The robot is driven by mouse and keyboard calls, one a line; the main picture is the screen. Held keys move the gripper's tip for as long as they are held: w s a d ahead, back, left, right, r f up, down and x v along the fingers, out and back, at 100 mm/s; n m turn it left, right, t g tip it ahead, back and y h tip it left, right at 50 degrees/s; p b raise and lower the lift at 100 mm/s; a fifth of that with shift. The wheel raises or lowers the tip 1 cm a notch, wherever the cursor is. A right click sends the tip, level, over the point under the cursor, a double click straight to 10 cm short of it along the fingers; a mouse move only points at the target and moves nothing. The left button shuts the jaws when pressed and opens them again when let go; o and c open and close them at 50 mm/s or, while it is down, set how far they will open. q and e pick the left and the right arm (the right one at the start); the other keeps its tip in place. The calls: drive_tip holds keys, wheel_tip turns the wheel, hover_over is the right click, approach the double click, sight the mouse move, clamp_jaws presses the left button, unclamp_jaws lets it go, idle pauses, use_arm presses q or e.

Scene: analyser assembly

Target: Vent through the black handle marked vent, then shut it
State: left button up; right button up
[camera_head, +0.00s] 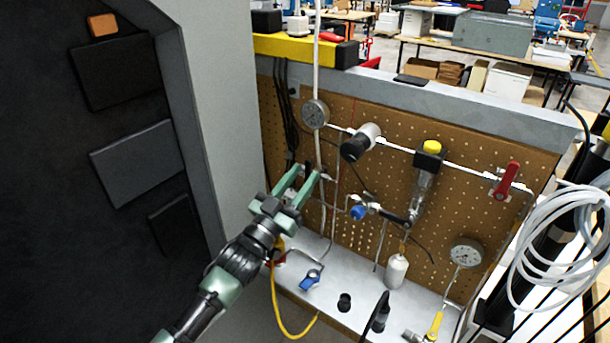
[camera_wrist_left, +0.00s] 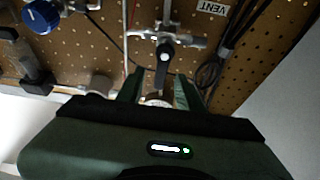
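The black handle (camera_wrist_left: 163,62) sits on a small metal valve (camera_wrist_left: 178,40) in the left wrist view. A white label marked VENT (camera_wrist_left: 211,6) is on the pegboard beside it. My left gripper (camera_head: 306,172) is open at the left part of the pegboard in the head view. In the left wrist view its two green fingers (camera_wrist_left: 160,92) are apart, with the black handle's end between them in the picture. I cannot tell whether a finger touches it. In the head view the gripper largely hides the handle. My right gripper is not in view.
The pegboard (camera_head: 385,185) carries a gauge (camera_head: 315,113), a blue knob (camera_head: 358,212), a yellow-capped filter (camera_head: 429,160) and a red handle (camera_head: 507,180). A blue-handled valve (camera_head: 310,280) and yellow hose (camera_head: 284,315) lie below. A grey panel (camera_head: 222,110) stands close left of the gripper.

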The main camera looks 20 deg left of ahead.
use_arm(q)
drive_tip(key=b+v, duration=0.1)
drive_tip(key=v, duration=0.5)
drive_tip(key=shift+s+f, duration=0.15)
idle(2.1)
